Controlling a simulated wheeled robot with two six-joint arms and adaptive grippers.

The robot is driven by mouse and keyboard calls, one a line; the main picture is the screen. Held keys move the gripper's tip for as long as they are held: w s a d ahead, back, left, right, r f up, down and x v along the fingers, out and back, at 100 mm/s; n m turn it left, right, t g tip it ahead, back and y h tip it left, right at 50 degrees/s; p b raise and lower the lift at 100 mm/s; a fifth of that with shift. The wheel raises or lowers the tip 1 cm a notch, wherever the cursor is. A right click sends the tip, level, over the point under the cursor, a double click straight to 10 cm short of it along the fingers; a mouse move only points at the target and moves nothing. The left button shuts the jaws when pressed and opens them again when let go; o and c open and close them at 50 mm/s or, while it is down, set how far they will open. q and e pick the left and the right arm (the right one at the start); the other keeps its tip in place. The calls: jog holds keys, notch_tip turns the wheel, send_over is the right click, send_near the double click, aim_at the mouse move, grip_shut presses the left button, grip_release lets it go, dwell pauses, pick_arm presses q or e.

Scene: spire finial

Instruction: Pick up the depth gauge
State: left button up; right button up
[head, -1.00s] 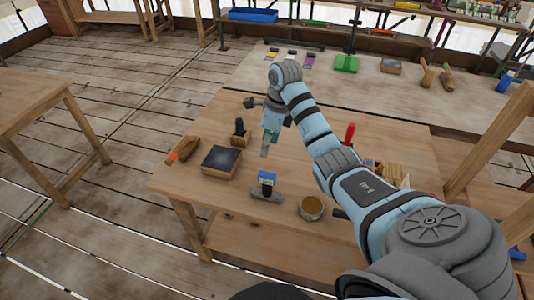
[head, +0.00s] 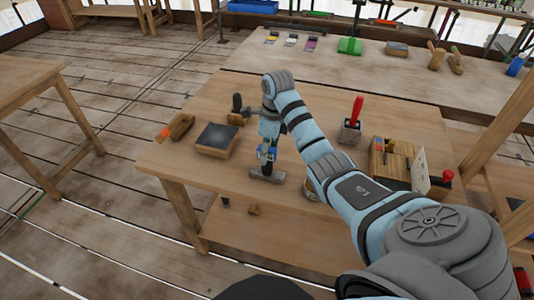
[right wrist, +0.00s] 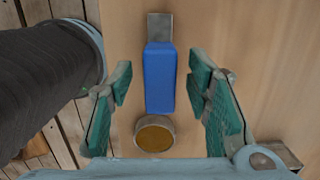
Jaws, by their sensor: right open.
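In the right wrist view the blue body (right wrist: 160,80) shows between the two teal finger pads. My right gripper (head: 268,146) is over the gauge with its fingers apart. Clear gaps show on both sides of the blue body, so it is not clamped. In the head view the gripper hides part of the gauge's top. My left gripper is not in view.
A round tin (right wrist: 155,133) stands close to the gauge, mostly behind my arm in the head view. A red-handled tool (head: 356,112) and a wooden rack (head: 392,160) stand to the right.

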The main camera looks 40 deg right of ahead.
grip_shut()
